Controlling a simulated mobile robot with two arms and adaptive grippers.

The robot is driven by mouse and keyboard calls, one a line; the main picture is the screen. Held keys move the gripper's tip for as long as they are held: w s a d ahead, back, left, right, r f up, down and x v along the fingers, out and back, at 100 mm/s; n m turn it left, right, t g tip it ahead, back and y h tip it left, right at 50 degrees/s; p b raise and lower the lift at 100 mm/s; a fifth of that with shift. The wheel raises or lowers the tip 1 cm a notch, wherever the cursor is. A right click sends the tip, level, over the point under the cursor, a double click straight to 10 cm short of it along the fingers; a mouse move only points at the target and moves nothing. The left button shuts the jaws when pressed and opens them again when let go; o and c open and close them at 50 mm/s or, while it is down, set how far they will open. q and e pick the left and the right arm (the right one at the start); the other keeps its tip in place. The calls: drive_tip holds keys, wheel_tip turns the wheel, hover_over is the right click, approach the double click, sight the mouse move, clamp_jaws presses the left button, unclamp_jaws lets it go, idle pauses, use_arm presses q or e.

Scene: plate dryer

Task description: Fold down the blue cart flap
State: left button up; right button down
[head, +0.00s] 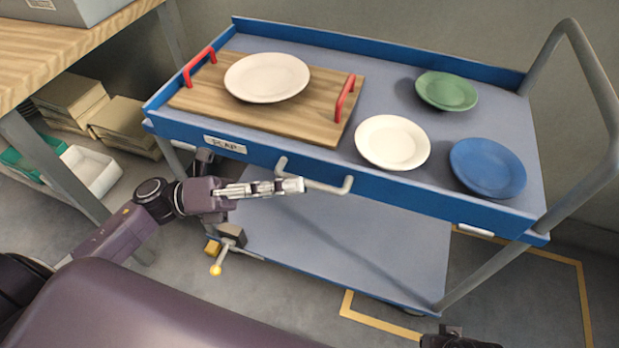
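The blue flap (384,186) is the front side panel of the cart's top shelf. It stands upright along the near edge, with a white label (225,144) near its left end. A grey bar handle (325,187) sticks out from the flap's front. My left gripper (292,186) reaches in from the left, its pale fingertips at the left part of the handle. The fingers are seen from the side and overlap the bar, so their gap and any contact are unclear. My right gripper's fingers do not show; only a dark part of mine appears at the bottom edge.
On the cart top are a wooden board (225,105) with red handles bearing a white plate (267,77), another white plate (392,142), a green plate (446,91) and a blue plate (487,167). The lower shelf (340,240) is empty. A wooden table (45,50) stands left.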

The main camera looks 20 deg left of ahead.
sight(309, 181)
use_arm(q)
drive_tip(key=shift+x, duration=1.8)
drive_tip(key=shift+a, duration=0.1)
clamp_jaws()
